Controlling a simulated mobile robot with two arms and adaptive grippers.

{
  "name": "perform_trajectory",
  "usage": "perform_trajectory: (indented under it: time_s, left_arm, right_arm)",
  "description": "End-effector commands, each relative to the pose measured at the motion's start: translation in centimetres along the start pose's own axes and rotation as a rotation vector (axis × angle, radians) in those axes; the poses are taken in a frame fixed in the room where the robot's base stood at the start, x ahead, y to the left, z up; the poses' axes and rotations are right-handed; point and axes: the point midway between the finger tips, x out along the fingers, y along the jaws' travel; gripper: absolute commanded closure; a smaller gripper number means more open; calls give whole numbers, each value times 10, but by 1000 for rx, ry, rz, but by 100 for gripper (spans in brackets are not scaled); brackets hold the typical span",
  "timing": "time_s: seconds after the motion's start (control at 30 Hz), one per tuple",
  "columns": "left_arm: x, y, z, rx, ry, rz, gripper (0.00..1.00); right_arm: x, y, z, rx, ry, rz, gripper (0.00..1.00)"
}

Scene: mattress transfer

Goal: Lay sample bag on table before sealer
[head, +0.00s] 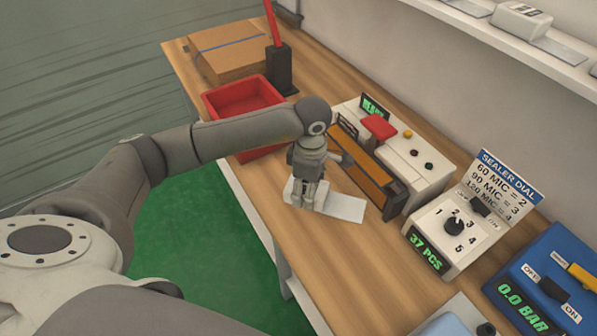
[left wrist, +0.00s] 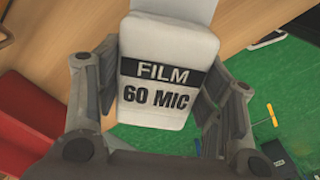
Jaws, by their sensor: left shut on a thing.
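The sample bag (head: 344,207) is white, with a flat part that reaches out to the right over the table (head: 290,255). In the left wrist view the bag (left wrist: 168,50) carries the label "FILM 60 MIC" and sits between my fingers. My left gripper (head: 307,203) points down and is shut on the bag, low over the table just in front of the sealer (head: 425,172). I cannot tell if the bag touches the table. The sealer is white with a long black and orange jaw and a red block on top. My right gripper is not in view.
A red bin (head: 240,98) stands behind my left arm, with a cardboard box (head: 225,50) farther back. A sealer dial box (head: 452,240) and a blue unit reading "0.0 BAR" (head: 545,290) stand to the right. The table's front middle is bare.

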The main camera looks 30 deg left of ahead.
Motion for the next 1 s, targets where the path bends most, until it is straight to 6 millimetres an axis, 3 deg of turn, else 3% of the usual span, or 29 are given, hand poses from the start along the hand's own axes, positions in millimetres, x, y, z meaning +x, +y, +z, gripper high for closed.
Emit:
perform_trajectory:
  time_s: [0.03,0.1,0.4,0.6,1.0]
  left_arm:
    - [-3,4,-3,-112,0,-5,65]
    - [1,11,-9,-268,1,-5,65]
    - [21,24,-28,-747,1,-2,65]
    - [28,26,-34,-865,-1,-1,65]
    - [30,27,-34,-875,-1,0,65]
  right_arm:
    - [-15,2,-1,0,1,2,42]
    - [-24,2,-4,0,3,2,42]
    - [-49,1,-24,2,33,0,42]
    - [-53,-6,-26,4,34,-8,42]
    - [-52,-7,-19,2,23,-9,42]
